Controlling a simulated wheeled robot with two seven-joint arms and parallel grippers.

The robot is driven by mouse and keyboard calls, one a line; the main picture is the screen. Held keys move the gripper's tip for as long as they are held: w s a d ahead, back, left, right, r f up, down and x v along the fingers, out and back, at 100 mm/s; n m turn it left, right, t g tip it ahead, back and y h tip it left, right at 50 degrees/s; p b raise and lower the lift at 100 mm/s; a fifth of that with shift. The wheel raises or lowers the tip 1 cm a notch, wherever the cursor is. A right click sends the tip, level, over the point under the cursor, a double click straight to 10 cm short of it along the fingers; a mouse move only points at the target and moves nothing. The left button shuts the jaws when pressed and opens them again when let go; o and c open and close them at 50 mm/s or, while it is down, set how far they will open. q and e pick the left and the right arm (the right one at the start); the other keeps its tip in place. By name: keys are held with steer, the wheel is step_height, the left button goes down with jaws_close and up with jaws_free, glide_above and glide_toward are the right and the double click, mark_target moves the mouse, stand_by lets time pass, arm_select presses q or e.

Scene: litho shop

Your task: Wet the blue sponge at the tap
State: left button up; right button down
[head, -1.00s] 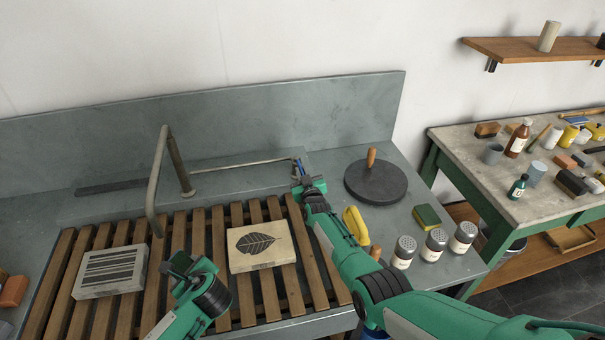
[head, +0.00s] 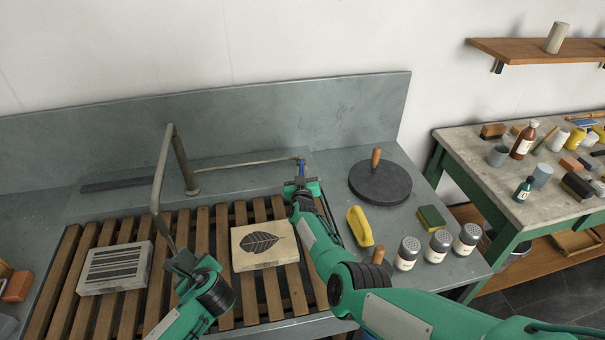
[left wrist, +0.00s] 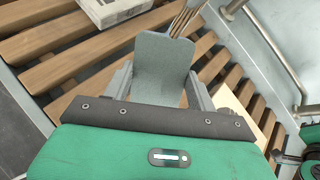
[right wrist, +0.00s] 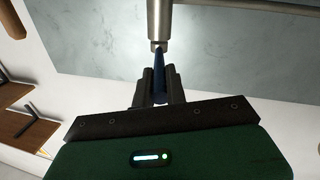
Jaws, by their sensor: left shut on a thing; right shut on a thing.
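My left gripper (head: 183,264) is shut on a grey-blue slab, the blue sponge (left wrist: 162,62), over the slatted rack. The bent metal tap spout (head: 162,170) ends just above it. Thin brownish streaks (left wrist: 184,20), which look like running water, reach the sponge's top edge in the left wrist view. My right gripper (head: 301,184) is shut on the tap's small blue lever (right wrist: 160,78), which hangs at the right end of the thin horizontal pipe (head: 245,164). The lever's lower part is hidden between the fingers.
A striped stone (head: 115,268) and a leaf-print stone (head: 263,246) lie on the wooden rack (head: 205,225). A dark disc (head: 380,185), yellow sponge (head: 359,226), green-yellow pad (head: 431,217) and shakers (head: 438,246) stand right of my right arm. A cluttered side table (head: 480,160) is further right.

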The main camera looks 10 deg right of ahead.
steer(key=shift+r, duration=0.1)
steer(key=c, duration=1.4)
jaws_free()
steer(key=shift+c, duration=0.2)
steer(key=shift+d, duration=0.15)
steer(key=s+d+n+y, duration=0.15)
steer(key=s+y, duration=0.25)
steer(key=s, duration=0.9)
steer(key=s+a+f+m+g+y, duration=0.1)
steer(key=s+a+m+g+y, duration=0.1)
steer(key=s+a+m+y, duration=0.2)
steer(key=s+a+f+m+g+y, duration=0.2)
steer(key=s+a+m+y, duration=0.3)
steer(key=s+a, duration=0.6)
steer(key=shift+s+m, duration=1.15)
steer(key=shift+s, duration=0.85)
steer(key=shift+c, duration=0.4)
